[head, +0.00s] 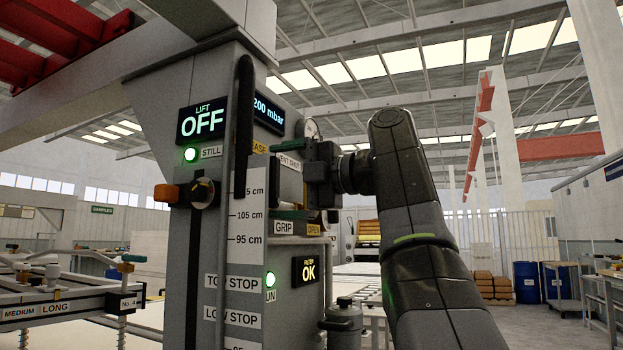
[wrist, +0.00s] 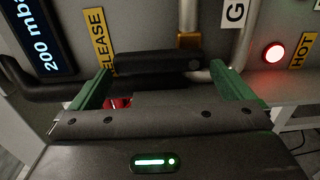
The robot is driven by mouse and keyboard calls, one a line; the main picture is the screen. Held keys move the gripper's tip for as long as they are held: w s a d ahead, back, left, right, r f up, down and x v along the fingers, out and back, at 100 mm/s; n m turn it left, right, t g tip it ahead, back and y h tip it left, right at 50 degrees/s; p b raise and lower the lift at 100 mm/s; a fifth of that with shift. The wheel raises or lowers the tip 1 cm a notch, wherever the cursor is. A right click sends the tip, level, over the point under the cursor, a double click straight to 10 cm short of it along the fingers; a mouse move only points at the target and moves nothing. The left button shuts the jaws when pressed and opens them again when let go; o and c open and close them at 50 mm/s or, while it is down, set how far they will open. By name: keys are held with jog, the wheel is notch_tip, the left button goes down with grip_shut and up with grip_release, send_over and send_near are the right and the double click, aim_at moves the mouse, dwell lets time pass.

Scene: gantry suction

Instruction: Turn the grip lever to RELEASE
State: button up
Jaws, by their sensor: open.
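In the wrist view, a black bar (wrist: 158,64), which looks like the grip lever's handle, lies between the two green fingers of my gripper (wrist: 160,70). My gripper is open, with a finger beyond each end of the bar and visible gaps. The yellow RELEASE label (wrist: 100,40) is by the left finger, and a white label starting with G (wrist: 235,11) is by the right. In the head view my gripper (head: 288,188) is at the column's side panel, between the partly hidden RELEASE label (head: 260,147) and the GRIP label (head: 284,228).
The grey column carries a LIFT OFF display (head: 203,122), a 200 mbar display (head: 269,113) and a black upright handle (head: 243,125) close by. A pipe (wrist: 245,45) and a lit red lamp (wrist: 273,52) are right of the bar. A lifting frame (head: 60,295) stands left.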

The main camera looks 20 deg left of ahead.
jog(key=s+d+p, duration=0.1)
jog(key=d, duration=1.2)
jog(key=shift+d, duration=0.25)
jog(key=shift+a, duration=0.2)
jog(key=shift+w+a+b, duration=0.15)
jog(key=shift+a+b, duration=0.05)
jog(key=shift+a, duration=2)
jog(key=shift+w+a+b, duration=0.15)
jog(key=shift+w+a, duration=0.05)
jog(key=shift+a, duration=1.95)
jog(key=shift+w+a+b, duration=0.15)
jog(key=shift+a+b, duration=0.05)
jog(key=shift+a, duration=2)
jog(key=shift+d, duration=0.1)
